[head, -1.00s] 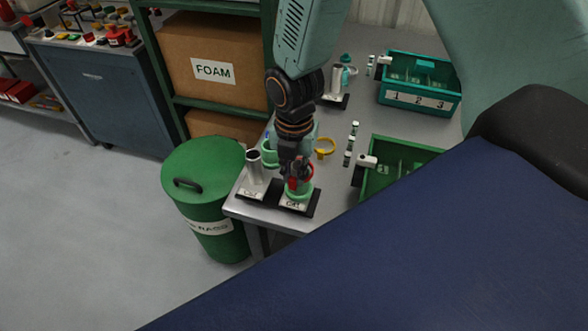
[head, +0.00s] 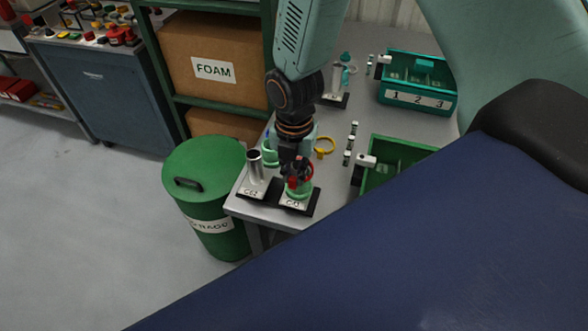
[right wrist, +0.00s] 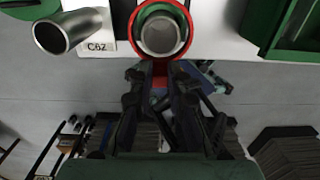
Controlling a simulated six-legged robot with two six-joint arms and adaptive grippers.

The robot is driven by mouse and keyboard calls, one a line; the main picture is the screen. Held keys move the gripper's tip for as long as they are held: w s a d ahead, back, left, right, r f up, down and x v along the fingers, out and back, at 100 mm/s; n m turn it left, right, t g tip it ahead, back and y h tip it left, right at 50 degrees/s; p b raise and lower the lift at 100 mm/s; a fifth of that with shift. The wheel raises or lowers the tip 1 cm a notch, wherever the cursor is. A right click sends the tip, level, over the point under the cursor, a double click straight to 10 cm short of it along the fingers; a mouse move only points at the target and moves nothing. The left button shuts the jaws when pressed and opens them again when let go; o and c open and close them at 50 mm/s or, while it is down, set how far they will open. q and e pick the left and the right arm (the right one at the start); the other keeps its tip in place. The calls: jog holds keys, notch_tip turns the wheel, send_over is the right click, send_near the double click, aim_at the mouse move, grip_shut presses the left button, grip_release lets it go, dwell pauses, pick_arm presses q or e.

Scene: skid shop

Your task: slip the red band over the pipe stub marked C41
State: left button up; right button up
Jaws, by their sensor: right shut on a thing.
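The red band (head: 307,170) is held in my right gripper (head: 297,167) at the right-hand pipe stub of the front black base. In the right wrist view, my right gripper (right wrist: 160,66) is shut on the near edge of the red band (right wrist: 186,45). There the band rings the open grey end of the pipe stub C41 (right wrist: 160,35); I cannot tell how far down it sits. A green band (head: 297,196) lies around the foot of this stub. The gripper partly hides the stub in the head view. My left gripper is not in view.
A bare stub marked C62 (right wrist: 68,30) stands close on the left. A yellow ring (head: 325,148) is behind. A green bin (head: 400,150) and a teal bin (head: 418,100) stand at the right. A green drum (head: 205,205) stands by the bench's left edge.

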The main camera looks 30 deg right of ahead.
aim_at(294, 186)
jog(key=shift+p, duration=0.5)
dwell(0.7)
jog(key=shift+f+p, duration=0.7)
jog(key=shift+p, duration=0.15)
dwell(1.5)
jog(key=shift+f, duration=1.9)
dwell(1.4)
jog(key=o, duration=0.9)
jog(key=o, duration=0.4)
